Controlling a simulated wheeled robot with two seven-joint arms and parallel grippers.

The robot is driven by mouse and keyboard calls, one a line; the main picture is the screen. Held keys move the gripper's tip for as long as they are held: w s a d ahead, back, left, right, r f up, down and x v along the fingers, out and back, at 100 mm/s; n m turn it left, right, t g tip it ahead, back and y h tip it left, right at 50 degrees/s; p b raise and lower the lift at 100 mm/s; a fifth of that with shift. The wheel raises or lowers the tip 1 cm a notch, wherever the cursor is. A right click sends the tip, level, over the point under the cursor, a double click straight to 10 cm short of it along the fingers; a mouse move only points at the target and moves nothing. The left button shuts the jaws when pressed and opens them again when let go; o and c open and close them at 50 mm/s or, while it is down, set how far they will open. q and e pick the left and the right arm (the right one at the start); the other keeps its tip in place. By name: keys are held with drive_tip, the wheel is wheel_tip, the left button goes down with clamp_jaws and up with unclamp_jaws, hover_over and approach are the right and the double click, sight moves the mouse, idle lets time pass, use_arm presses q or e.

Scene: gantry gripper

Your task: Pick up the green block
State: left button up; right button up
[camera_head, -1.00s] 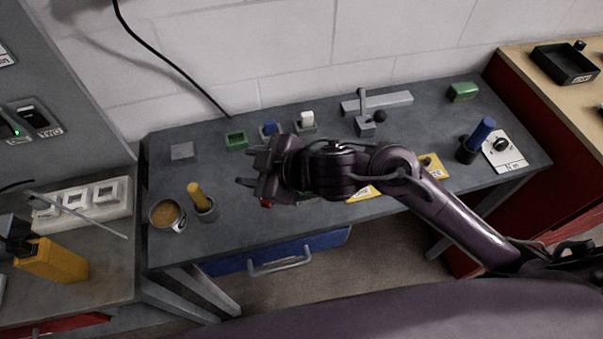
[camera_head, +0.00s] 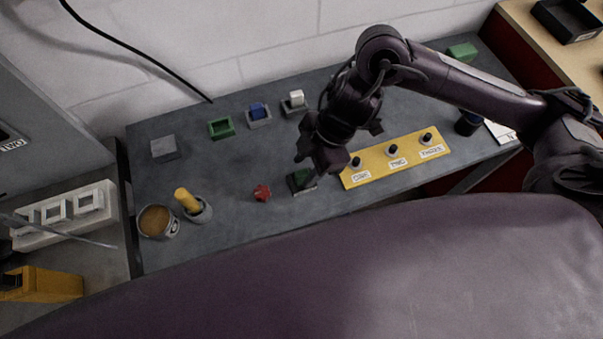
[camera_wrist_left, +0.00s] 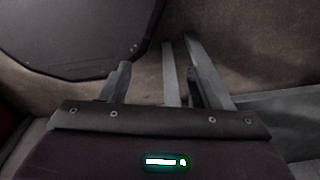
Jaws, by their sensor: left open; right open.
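A dark green block (camera_head: 301,180) sits in a dark holder on the grey bench, near the front edge in the head view. My right gripper (camera_head: 322,165) is above and just beside it, pointing down. It is open and covers part of the block's right side; I cannot tell whether it touches. A brighter green block (camera_head: 461,51) lies at the bench's back right. My left gripper (camera_wrist_left: 158,78) shows only in the left wrist view, open and with nothing between its fingers.
A red knob (camera_head: 262,193) stands left of the block, and a yellow panel (camera_head: 360,177) with black knobs is to its right. A can (camera_head: 157,222) stands front left.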

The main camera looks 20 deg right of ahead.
sight(302, 173)
drive_tip(key=shift+x, duration=1.6)
clamp_jaws()
